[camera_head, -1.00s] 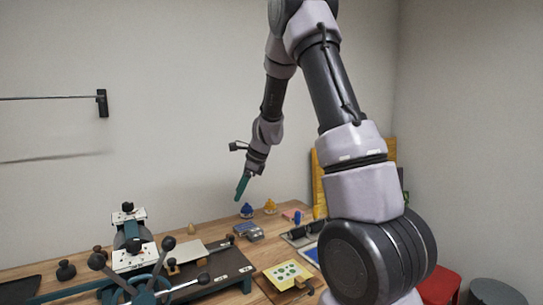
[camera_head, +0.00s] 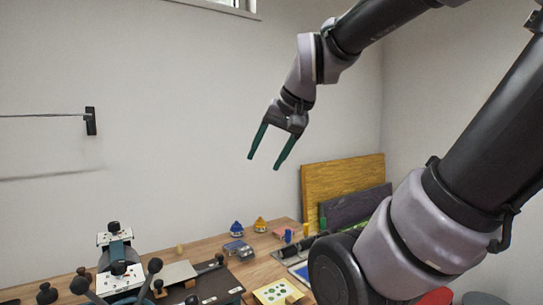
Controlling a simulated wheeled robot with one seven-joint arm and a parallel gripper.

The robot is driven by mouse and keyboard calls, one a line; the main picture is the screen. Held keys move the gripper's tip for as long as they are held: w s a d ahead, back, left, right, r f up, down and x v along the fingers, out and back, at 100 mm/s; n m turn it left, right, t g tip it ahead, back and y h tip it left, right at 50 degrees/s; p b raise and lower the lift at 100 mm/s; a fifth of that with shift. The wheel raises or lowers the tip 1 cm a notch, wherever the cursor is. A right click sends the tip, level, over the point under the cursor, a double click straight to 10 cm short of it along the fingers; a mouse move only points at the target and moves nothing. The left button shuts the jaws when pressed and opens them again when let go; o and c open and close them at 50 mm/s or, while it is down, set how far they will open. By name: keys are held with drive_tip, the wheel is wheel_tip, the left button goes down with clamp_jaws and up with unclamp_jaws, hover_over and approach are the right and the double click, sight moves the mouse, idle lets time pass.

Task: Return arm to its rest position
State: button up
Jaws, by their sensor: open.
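My gripper (camera_head: 264,164) is in the upper middle of the head view, in the air above the back of the workbench. Its two green fingers point down and to the left and stand apart, with nothing between them. My arm reaches in from the upper right, and its larger links fill the right side of the view. The gripper touches nothing.
The wooden workbench (camera_head: 205,247) holds a press-like machine (camera_head: 117,262), a blue pot (camera_head: 236,229), a yellow pot (camera_head: 260,225) and a card with green dots (camera_head: 277,292). Boards (camera_head: 342,182) lean at the back right. A wall rail (camera_head: 90,121) is at left.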

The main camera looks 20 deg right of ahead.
drive_tip(key=shift+s+d+n, duration=0.2)
drive_tip(key=shift+s+n, duration=0.3)
drive_tip(key=shift+s, duration=0.3)
